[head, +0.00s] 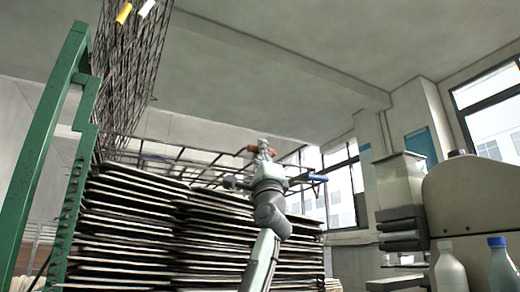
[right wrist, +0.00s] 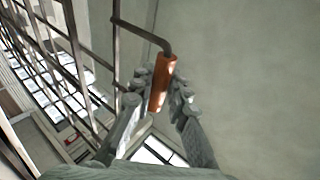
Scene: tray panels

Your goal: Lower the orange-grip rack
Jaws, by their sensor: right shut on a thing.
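The orange grip (head: 251,148) sits at the near end of a dark wire rack (head: 182,147), which extends nearly level just above the stacked panels. In the right wrist view the orange grip (right wrist: 162,85) lies between my right gripper's fingers (right wrist: 160,88), on a bent rod beside the rack's bars. My right gripper (head: 262,151) is shut on this grip, with its arm rising from below. A blue grip (head: 318,177) shows just right of my gripper, lower than the orange one. My left gripper is not in view.
Upright wire racks with a yellow grip (head: 124,13) and a white grip (head: 147,8) stand at upper left. A green post (head: 52,130) stands left of the panel stacks (head: 130,225). A machine (head: 478,205) and bottles (head: 450,268) are at right.

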